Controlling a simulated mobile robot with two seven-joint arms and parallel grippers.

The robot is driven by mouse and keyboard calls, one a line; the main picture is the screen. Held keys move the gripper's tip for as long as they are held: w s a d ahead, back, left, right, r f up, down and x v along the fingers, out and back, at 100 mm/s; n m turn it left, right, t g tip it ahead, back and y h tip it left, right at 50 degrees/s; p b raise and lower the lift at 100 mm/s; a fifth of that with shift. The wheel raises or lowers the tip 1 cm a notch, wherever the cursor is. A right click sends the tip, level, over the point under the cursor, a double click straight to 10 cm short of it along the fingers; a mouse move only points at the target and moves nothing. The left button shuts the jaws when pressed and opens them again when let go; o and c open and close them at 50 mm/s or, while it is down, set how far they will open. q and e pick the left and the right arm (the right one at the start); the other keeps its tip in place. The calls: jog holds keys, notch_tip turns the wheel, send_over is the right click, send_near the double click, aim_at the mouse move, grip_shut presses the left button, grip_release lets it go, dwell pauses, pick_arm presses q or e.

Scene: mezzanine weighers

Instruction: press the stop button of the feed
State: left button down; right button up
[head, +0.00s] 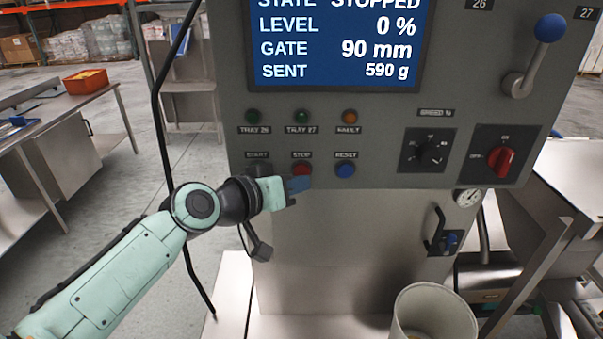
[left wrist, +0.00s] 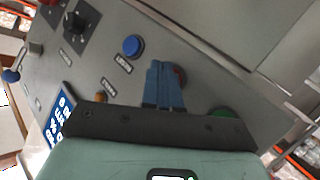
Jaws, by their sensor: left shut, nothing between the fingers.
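The red stop button (head: 302,168) is on the grey control panel (head: 380,125), under the STOP label, between START and the blue reset button (head: 345,170). My left gripper (head: 300,185) is shut and empty, its blue fingertips just in front of and below the stop button. In the left wrist view the shut fingers (left wrist: 162,84) partly cover the red stop button (left wrist: 181,76); I cannot tell whether they touch it. The green start button (left wrist: 221,112) shows there, hidden by my gripper in the head view. The display (head: 340,45) reads STATE STOPPED, LEVEL 0 %. My right gripper is out of view.
Indicator lamps (head: 302,117) sit above the buttons. A speed knob (head: 431,153), a red switch (head: 501,160) and a blue-knobbed lever (head: 548,28) are to the right. A pale bucket (head: 432,305) stands below. A steel table (head: 60,120) with an orange crate (head: 86,80) is at left.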

pick_arm(q)
jog(key=shift+s+b, duration=0.45)
jog(key=shift+s, duration=2.05)
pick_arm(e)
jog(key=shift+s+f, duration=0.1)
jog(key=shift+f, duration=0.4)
pick_arm(q)
jog(key=shift+f, duration=0.15)
